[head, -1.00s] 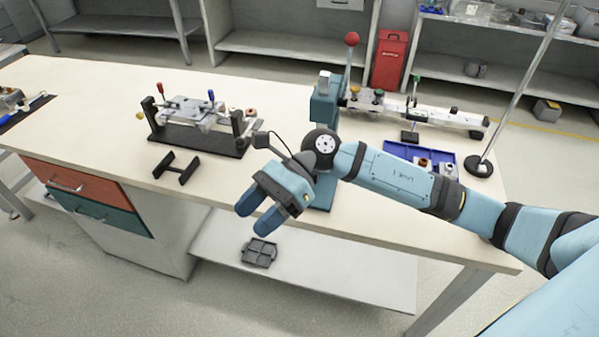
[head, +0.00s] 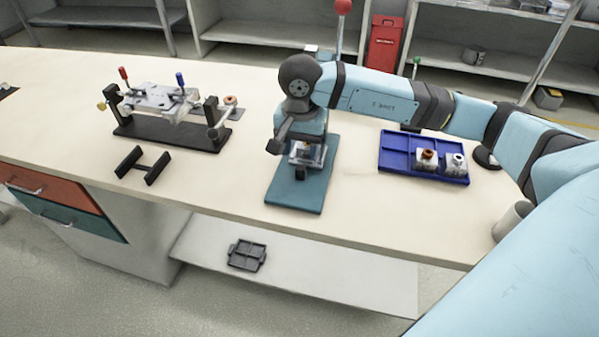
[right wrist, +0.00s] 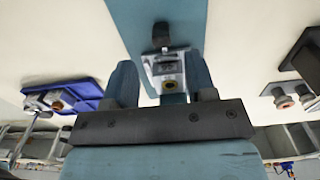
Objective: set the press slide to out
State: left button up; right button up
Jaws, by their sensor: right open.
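The press has a teal base plate (head: 292,197) near the front of the bench, and a red lever knob (head: 343,6) shows above my right arm. Its metal slide (head: 304,157) has a black handle (head: 300,173) facing me; the slide and black handle also show in the right wrist view (right wrist: 166,67) (right wrist: 160,34). My right gripper (head: 308,139) is over the slide, pointing down. In the right wrist view its open fingers (right wrist: 162,80) lie on either side of the slide block; contact cannot be told. My arm hides much of the press. The left gripper is not in view.
A blue tray (head: 408,163) with small fittings stands right of the press. A black clamping fixture (head: 165,130) and a black H-shaped stand (head: 143,166) are to the left. Bare bench lies between them and the press. A grey tray (head: 247,255) lies on the lower shelf.

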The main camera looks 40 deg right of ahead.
aim_at(300, 170)
notch_tip(300, 170, down, 8)
jog(key=shift+r+b, duration=0.2)
jog(key=shift+b, duration=0.1)
grip_shut()
